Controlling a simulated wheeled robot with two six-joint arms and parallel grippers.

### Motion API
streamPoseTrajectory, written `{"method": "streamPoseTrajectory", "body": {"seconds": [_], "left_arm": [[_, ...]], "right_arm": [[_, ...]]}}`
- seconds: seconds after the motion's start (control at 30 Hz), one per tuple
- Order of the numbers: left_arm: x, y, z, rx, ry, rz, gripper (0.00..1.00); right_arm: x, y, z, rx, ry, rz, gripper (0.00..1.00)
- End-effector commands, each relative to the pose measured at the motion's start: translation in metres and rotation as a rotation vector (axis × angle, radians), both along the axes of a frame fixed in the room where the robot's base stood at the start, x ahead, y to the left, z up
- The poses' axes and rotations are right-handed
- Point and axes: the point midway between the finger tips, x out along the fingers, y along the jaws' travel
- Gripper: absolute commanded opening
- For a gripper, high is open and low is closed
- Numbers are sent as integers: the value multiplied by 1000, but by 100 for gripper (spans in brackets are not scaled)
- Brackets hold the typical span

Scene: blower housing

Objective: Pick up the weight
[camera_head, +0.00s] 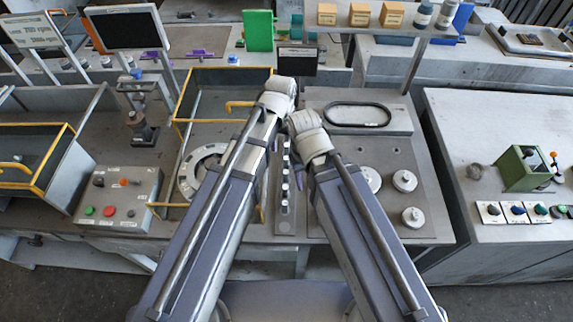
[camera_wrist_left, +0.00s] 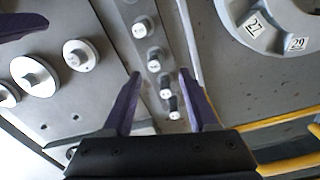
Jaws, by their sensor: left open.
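A row of small capped weights stands on a narrow grey strip (camera_head: 286,222) between my two arms. In the left wrist view the small weights (camera_wrist_left: 165,88) show from above, in line along the strip. Larger round pale weights with knobs (camera_head: 404,181) stand on the grey plate to the right; they also show in the left wrist view (camera_wrist_left: 80,54). My left gripper (camera_wrist_left: 160,76) is open, its two purple fingers on either side of the strip's row. I cannot tell the height gap. A purple finger-like part at the wrist view's upper left may belong to my right gripper, whose jaws the head view hides.
A grey ring with numbers (camera_wrist_left: 275,27) lies left of the strip in the head view, beside a yellow-edged frame (camera_head: 180,102). A button box (camera_head: 119,198) stands further left. A black-rimmed oval recess (camera_head: 358,115) lies behind the plate. A green box (camera_head: 527,167) stands right.

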Motion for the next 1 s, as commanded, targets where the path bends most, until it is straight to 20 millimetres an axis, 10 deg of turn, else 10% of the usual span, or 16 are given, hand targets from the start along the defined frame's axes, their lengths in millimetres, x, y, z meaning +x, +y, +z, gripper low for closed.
{"method": "streamPoseTrajectory", "body": {"seconds": [1.0], "left_arm": [[-4, -8, -56, 1, 0, 0, 59]], "right_arm": [[0, 0, -56, 0, 0, -1, 50]]}}
